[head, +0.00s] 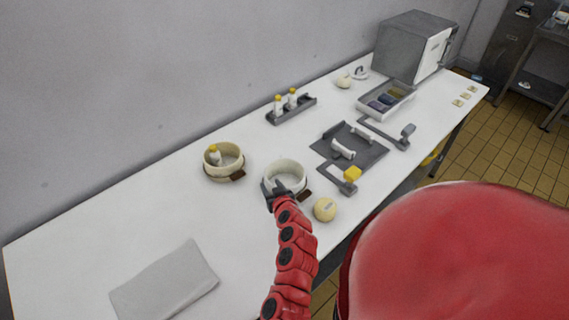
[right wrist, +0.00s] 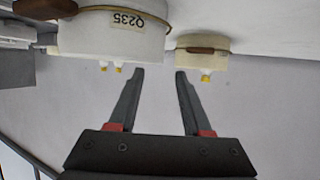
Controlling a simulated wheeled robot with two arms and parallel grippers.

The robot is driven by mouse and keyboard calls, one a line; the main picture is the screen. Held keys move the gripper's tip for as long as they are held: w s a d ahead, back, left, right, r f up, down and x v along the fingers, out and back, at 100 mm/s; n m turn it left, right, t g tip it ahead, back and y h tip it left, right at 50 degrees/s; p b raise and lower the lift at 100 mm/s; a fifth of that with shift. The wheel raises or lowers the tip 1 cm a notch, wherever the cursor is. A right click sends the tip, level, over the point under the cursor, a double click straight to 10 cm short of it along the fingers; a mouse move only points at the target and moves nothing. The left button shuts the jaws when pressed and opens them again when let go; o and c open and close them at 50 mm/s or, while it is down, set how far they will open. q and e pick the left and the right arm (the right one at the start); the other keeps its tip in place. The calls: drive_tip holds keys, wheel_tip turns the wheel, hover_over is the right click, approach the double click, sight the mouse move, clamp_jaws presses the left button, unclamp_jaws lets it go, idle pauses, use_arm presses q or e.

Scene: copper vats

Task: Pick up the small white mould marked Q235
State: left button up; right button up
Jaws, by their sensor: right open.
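The small white mould marked Q235 (right wrist: 85,38) shows its label upside down at the top left of the right wrist view. In the head view it seems to be the round, open white mould (head: 291,184) standing upright mid-table, with a brown handle at its right; no label is readable there. My right gripper (head: 272,187) is at the left front of this mould. In the right wrist view its open fingers (right wrist: 160,75) have nothing between them, and the mould lies to their upper left. Whether a finger touches it I cannot tell. My left gripper is out of view.
A cream mould (head: 232,169) with a yellow-capped bottle (head: 215,155) stands left of the white mould. A grey sheet (head: 165,282) lies at front left.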

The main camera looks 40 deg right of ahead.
sight(267, 179)
drive_tip(key=shift+p+x, duration=0.75)
drive_tip(key=shift+x, duration=2.2)
clamp_jaws()
